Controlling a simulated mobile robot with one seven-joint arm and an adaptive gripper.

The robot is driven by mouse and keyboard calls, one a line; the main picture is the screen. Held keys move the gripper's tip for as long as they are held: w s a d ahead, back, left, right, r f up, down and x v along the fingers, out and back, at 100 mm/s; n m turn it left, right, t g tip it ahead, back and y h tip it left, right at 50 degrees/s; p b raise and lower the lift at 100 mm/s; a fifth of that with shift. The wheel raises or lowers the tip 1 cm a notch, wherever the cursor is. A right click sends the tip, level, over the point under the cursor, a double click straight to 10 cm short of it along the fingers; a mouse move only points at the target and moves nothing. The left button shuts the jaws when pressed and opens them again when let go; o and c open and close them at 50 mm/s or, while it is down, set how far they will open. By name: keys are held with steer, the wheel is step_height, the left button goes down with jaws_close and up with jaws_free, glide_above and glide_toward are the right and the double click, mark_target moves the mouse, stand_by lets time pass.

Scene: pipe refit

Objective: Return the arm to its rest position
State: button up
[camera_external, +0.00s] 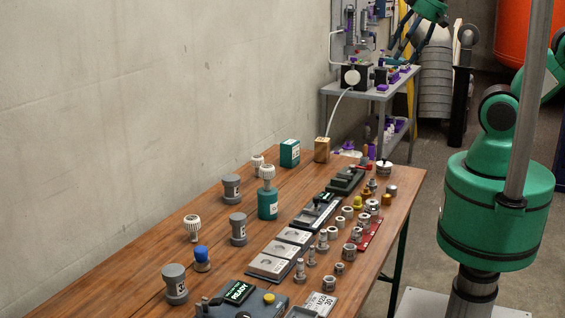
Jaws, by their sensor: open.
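My arm is green; its base and lower links stand at the right, partly behind a grey post. My gripper (405,46) hangs at the top right, beneath a green wrist link cut off by the top edge. Its dark fingers are spread open, and nothing shows between them. In the picture it overlaps the area by the grey shelf cart (345,90) at the back. It appears well above the wooden table (130,290) and apart from the things on it. The upper arm is partly out of the frame.
The table holds grey fittings (238,229), a green bottle (267,204), a green box (289,153), a device reading READY (240,300), white plates (270,266), a red tray (371,233) and several small metal parts. A concrete wall (150,100) runs along the left. An orange tank (520,30) stands behind.

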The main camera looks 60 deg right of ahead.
steer(key=shift+s+d+f, duration=0.1)
steer(key=shift+s+d, duration=0.05)
steer(key=shift+s, duration=0.4)
steer(key=shift+f, duration=0.1)
steer(key=shift+f+b, duration=0.2)
steer(key=shift+b, duration=0.1)
steer(key=shift+o, duration=0.3)
